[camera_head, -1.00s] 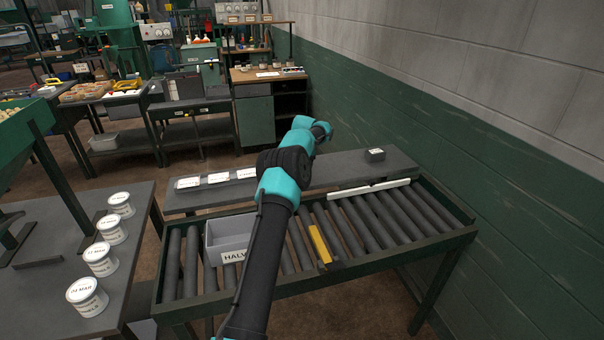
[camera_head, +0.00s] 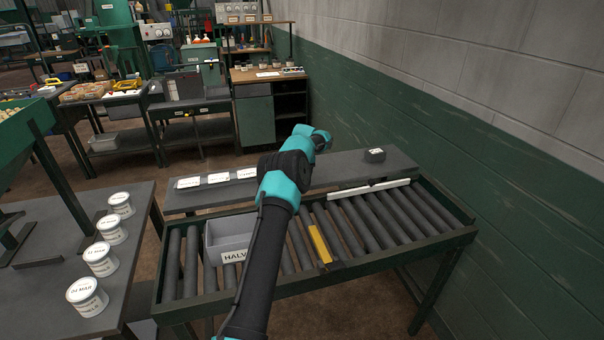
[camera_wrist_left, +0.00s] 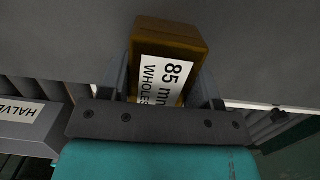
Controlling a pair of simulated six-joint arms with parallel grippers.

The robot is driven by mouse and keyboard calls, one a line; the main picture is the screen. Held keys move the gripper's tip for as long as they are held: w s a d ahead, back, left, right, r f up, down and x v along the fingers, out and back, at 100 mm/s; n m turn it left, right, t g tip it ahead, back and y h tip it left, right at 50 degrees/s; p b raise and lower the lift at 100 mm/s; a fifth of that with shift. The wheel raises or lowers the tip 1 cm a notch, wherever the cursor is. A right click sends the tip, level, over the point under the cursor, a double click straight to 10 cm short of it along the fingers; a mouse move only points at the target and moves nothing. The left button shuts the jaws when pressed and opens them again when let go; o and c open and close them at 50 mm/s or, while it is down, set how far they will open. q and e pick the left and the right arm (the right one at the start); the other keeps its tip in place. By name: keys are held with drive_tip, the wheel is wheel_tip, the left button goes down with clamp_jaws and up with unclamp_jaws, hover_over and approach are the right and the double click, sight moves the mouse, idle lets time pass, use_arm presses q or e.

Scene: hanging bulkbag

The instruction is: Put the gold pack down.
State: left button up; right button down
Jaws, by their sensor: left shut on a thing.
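The gold pack (camera_wrist_left: 168,38) is a brown-gold block with a white label reading "85 mm WHOLE", partly cut off. In the left wrist view it sits between the two fingers of my left gripper (camera_wrist_left: 167,66), which is shut on it. Behind the pack is the plain grey surface of the long shelf (camera_wrist_left: 60,35). I cannot tell whether the pack touches the shelf. In the head view my left arm reaches over the roller conveyor toward the grey shelf (camera_head: 345,172), and its wrist hides the gripper and the pack. My right gripper is not in view.
A grey bin labelled "HALVE…" (camera_head: 229,257) and a yellow bar (camera_head: 319,244) sit on the roller conveyor (camera_head: 395,215). The shelf holds white labels (camera_head: 218,178) at left and a small dark block (camera_head: 375,155) at right. White tubs (camera_head: 101,259) stand on the left table.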

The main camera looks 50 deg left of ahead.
use_arm(q)
drive_tip(key=shift+f, duration=0.1)
drive_tip(key=o, duration=1)
drive_tip(key=r, duration=0.4)
drive_tip(key=d+r, duration=0.1)
drive_tip(key=r, duration=0.7)
drive_tip(key=shift+s+d+r, duration=0.1)
drive_tip(key=shift+s+d, duration=0.05)
drive_tip(key=shift+s, duration=0.2)
